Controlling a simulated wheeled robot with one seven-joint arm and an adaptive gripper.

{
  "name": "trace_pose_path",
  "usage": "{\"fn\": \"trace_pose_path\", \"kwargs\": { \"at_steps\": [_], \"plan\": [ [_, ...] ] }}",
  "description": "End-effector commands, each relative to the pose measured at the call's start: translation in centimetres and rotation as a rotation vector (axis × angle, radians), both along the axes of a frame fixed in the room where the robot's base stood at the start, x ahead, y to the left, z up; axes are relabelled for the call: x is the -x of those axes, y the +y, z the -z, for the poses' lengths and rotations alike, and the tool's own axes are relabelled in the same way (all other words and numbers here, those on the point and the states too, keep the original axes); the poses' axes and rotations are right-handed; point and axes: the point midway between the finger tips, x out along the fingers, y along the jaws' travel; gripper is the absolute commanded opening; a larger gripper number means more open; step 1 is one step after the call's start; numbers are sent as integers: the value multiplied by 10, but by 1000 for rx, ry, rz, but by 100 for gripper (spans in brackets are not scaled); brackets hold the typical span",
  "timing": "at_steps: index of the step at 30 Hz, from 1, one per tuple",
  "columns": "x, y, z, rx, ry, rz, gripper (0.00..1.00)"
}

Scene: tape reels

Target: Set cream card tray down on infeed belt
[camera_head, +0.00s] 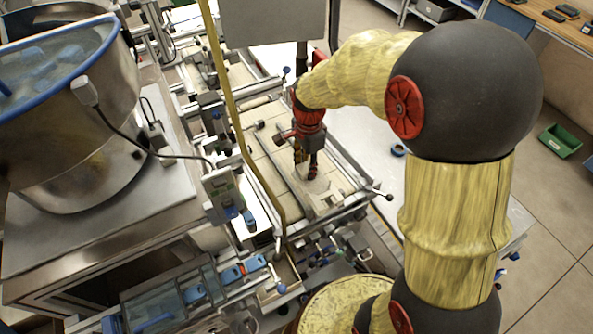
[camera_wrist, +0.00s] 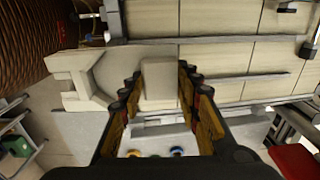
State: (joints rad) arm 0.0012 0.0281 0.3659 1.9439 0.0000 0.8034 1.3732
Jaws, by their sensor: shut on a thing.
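The cream card tray (camera_head: 324,201) is under my gripper (camera_head: 306,166) in the head view, over the near end of the infeed belt (camera_head: 262,140). In the wrist view my gripper (camera_wrist: 160,86) is shut on a raised cream part of the tray (camera_wrist: 159,84), with a dark ridged finger on each side. A notched cream part (camera_wrist: 82,76) shows left of the fingers. The belt's pale slats (camera_wrist: 225,55) lie behind the tray. I cannot tell whether the tray's underside touches the belt.
Metal rails (camera_wrist: 240,85) run along the belt. A steel bowl with a blue rim (camera_head: 75,120) stands at the left. A yellow hose or post (camera_head: 232,110) passes left of the belt. A blue reel (camera_head: 398,150) lies on the pale surface to the right.

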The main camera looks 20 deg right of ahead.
Motion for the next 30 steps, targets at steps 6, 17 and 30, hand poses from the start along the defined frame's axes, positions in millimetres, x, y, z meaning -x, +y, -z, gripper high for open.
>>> {"fn": "trace_pose_path", "kwargs": {
  "at_steps": [6,17,30],
  "plan": [
    [-39,0,19,0,3,1,6],
    [-103,1,63,0,4,0,6],
    [-132,1,96,0,1,0,6]
  ]
}}
